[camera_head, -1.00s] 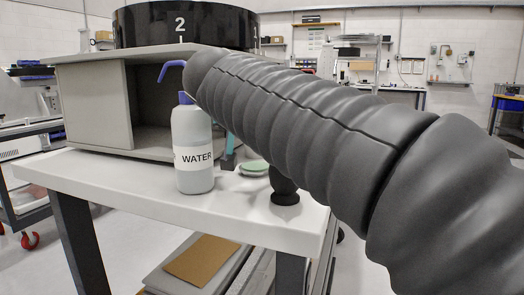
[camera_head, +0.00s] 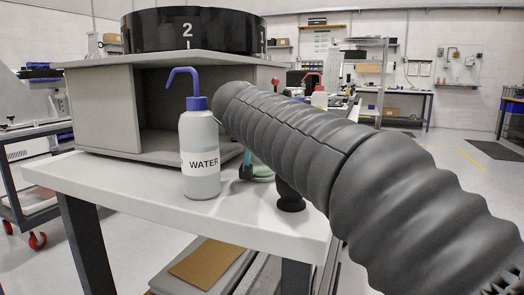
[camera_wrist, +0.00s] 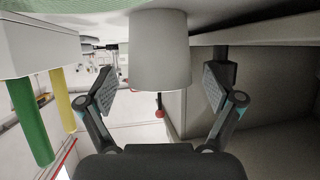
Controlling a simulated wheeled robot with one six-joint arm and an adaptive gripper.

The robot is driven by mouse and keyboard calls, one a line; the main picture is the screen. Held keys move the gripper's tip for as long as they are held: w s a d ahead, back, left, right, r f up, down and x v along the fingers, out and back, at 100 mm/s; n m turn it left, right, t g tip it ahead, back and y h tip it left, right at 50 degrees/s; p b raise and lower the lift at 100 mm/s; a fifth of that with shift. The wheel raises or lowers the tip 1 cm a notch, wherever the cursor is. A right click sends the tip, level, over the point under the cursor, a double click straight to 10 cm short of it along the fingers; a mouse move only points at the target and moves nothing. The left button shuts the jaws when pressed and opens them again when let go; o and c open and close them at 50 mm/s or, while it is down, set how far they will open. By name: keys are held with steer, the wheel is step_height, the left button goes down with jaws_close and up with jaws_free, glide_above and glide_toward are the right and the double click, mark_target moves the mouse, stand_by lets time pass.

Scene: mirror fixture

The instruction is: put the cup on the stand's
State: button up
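In the wrist view a plain pale grey-white cup (camera_wrist: 160,55) lies between the two fingers of my gripper (camera_wrist: 162,90). The fingers are spread, with a gap on each side of the cup. The cup's end at the picture's top meets a pale surface. A grey open-fronted box (camera_head: 105,108) bears a black drum (camera_head: 155,32) marked 2 and 1; which part is the stand, I cannot tell.
A WATER bottle (camera_head: 199,140) with a blue spout stands left of my arm on the white table (camera_head: 120,192). A small black knobbed object (camera_head: 290,197) stands near the table's right end. Green (camera_wrist: 28,120) and yellow (camera_wrist: 63,100) rods show at the wrist view's left.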

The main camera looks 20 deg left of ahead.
steer(key=c, duration=0.8)
steer(key=shift+o, duration=0.2)
steer(key=shift+r, duration=0.1)
step_height(320, 180, up, 12)
steer(key=p, duration=0.3)
steer(key=s+d+b, duration=0.2)
steer(key=s+b, duration=0.1)
steer(key=s, duration=1.5)
steer(key=shift+w, duration=0.15)
